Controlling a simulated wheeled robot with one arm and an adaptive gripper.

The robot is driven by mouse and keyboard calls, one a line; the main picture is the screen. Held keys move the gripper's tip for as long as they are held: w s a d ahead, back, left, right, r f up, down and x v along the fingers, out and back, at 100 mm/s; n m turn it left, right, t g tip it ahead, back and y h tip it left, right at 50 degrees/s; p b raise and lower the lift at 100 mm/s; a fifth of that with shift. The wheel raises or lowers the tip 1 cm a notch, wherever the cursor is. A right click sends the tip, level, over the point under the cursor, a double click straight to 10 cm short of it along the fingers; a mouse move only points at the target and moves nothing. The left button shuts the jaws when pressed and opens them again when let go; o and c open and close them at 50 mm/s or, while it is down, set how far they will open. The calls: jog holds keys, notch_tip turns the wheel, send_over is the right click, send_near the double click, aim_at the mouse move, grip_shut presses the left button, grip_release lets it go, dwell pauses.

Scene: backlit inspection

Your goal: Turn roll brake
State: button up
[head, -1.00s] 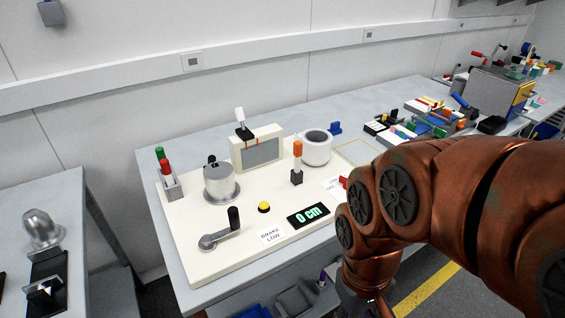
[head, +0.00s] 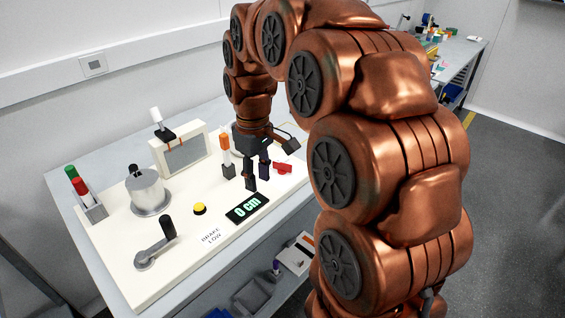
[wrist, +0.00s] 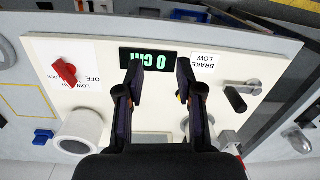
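A red knob (head: 283,168) sits on the white panel (head: 120,285), just right of my gripper in the head view. The wrist view shows the red knob (wrist: 65,72) at the left, on a white label reading OFF, LOW and a partly covered word; its pointer is slanted. A label (head: 211,236) on the panel reads BRAKE LOW. My gripper (head: 257,178) points down above the panel, close to the display. In the wrist view my gripper (wrist: 160,72) is open and empty, with the knob outside its fingers.
A display (head: 247,208) reads 0 cm. A crank with a black handle (head: 167,228), yellow button (head: 199,208), metal cylinder (head: 148,192), orange-topped lever (head: 225,143) and framed screen (head: 185,158) stand on the panel. A white ring (wrist: 80,130) is near the knob.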

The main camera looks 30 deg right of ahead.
jog(key=w+d+f+n, duration=0.1)
jog(key=w+d+f, duration=0.1)
jog(key=w+d, duration=0.65)
jog(key=n+b, duration=0.1)
send_over(282, 163)
notch_tip(282, 163, down, 2)
jog(key=shift+a+t, duration=0.1)
jog(key=shift+t, duration=0.3)
jog(key=shift+f, duration=0.25)
jog(key=shift+f+p, duration=0.65)
jog(key=shift+f, duration=3.1)
grip_shut()
jog(key=shift+d, duration=0.2)
